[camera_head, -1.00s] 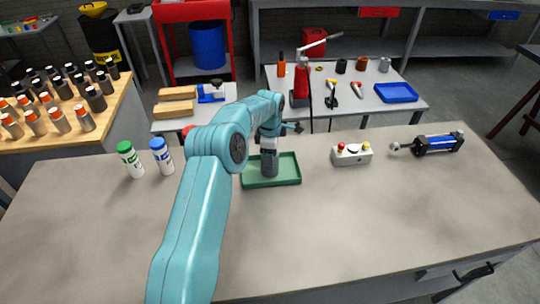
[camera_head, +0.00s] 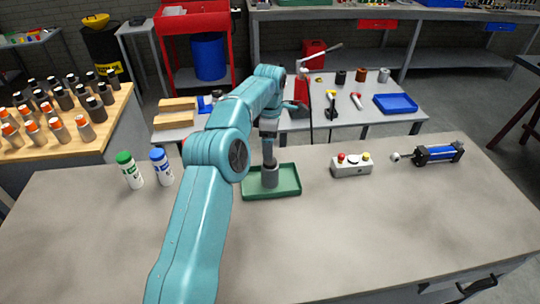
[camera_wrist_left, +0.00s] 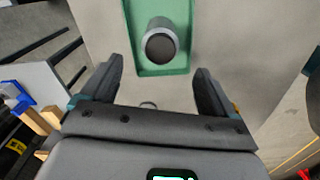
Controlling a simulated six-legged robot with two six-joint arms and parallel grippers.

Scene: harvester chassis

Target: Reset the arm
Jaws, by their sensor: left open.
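My left arm reaches in from the left in the head view. Its gripper (camera_head: 268,146) is above the green tray (camera_head: 288,190), pointing down. A grey cylinder (camera_head: 270,177) stands upright in the tray, below the gripper. In the left wrist view the two fingers of my left gripper (camera_wrist_left: 158,82) are wide apart with nothing between them. That view also shows the round top of the cylinder (camera_wrist_left: 160,46) beyond the fingertips, inside the tray (camera_wrist_left: 134,28). My right gripper is not in view.
A white and a green-capped bottle (camera_head: 129,170) and a blue-capped bottle (camera_head: 161,167) stand left of my arm on the grey workbench (camera_head: 380,220). A button box (camera_head: 351,166) and a blue-bodied cylinder part (camera_head: 438,154) lie to the right. The bench's front right is clear.

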